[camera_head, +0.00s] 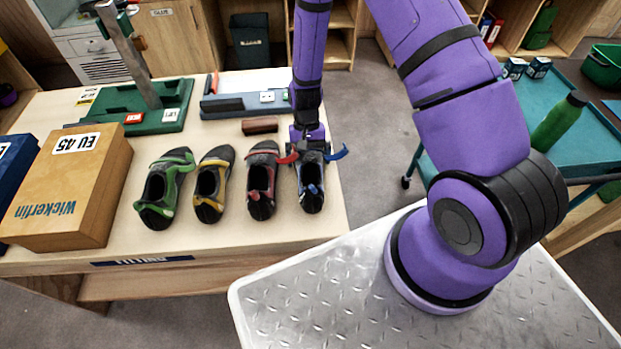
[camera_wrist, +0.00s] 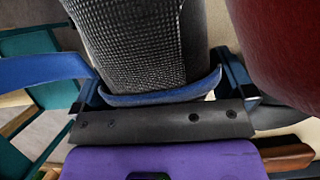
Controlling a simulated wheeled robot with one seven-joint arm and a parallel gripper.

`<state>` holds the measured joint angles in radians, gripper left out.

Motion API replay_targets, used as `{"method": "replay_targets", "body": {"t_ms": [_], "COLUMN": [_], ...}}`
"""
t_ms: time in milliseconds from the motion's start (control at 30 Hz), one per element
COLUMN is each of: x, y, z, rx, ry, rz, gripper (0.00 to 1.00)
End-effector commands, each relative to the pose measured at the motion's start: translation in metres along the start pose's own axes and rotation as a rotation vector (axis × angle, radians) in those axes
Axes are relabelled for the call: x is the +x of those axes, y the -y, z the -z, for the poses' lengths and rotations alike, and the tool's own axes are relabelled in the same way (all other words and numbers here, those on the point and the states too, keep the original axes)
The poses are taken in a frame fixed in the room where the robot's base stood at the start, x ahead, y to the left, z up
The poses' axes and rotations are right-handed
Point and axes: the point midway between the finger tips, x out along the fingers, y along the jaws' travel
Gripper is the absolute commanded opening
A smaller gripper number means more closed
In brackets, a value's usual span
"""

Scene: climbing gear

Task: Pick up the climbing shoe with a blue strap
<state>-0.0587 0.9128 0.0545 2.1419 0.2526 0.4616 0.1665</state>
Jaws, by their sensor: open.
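The climbing shoe with a blue strap (camera_head: 312,192) is the rightmost of the row on the table, dark grey, its blue strap sticking out to the right near my gripper. In the wrist view, its dark textured body (camera_wrist: 135,45) fills the upper middle, with a blue edge at its near end and the blue strap at left. My gripper (camera_head: 309,148) is over the far end of this shoe. In the wrist view, my open gripper (camera_wrist: 163,90) has one finger on each side of the shoe. Whether the fingers touch it is unclear.
A red-strapped shoe (camera_head: 262,180) stands close on the left, also in the wrist view (camera_wrist: 285,45). Farther left are a yellow shoe (camera_head: 211,184), a green shoe (camera_head: 164,188) and a shoe box (camera_head: 75,190). A brown block (camera_head: 260,126) lies behind. The table's right edge is near.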

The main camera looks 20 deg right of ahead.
Motion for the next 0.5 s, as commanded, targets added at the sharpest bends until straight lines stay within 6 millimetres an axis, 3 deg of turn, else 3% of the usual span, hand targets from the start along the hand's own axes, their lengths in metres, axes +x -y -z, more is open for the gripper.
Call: {"method": "replay_targets", "body": {"t_ms": [33,200,500], "x": [-0.0001,-0.0002,-0.0017], "y": [-0.0001,-0.0001,-0.0001], "z": [0.0000,0.0000,-0.0005], "rx": [0.000,0.000,0.000], "ry": [0.000,0.000,0.000], "rz": [0.000,0.000,0.000], "gripper": [0.98,0.60,0.60]}}
